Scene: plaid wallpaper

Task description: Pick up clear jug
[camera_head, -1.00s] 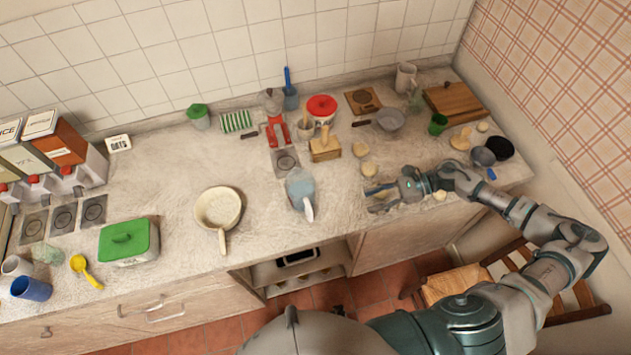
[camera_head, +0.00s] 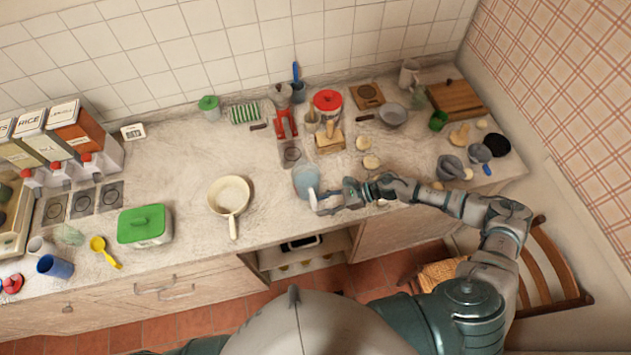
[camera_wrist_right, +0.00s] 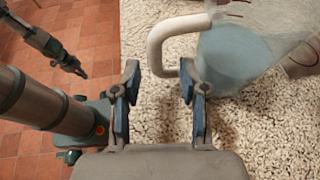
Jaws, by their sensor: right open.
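The clear jug (camera_head: 304,179) stands near the counter's front edge, with bluish see-through walls and a white handle facing the front. In the right wrist view the jug (camera_wrist_right: 240,55) is at upper right, and its pale handle (camera_wrist_right: 156,50) is just ahead of the fingertips. My right gripper (camera_head: 318,202) is beside the handle. In the wrist view the right gripper (camera_wrist_right: 160,82) is open, its two fingers apart with nothing held. Whether the handle lies between the tips is hard to tell. My left gripper (camera_wrist_right: 76,66) hangs above the floor; its fingers are too small to read.
A cream pan (camera_head: 231,194) and a green-lidded box (camera_head: 145,226) stand left of the jug. A wooden block (camera_head: 330,142), a red-lidded pot (camera_head: 327,101) and several bowls are behind and right. The counter between jug and pan is clear.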

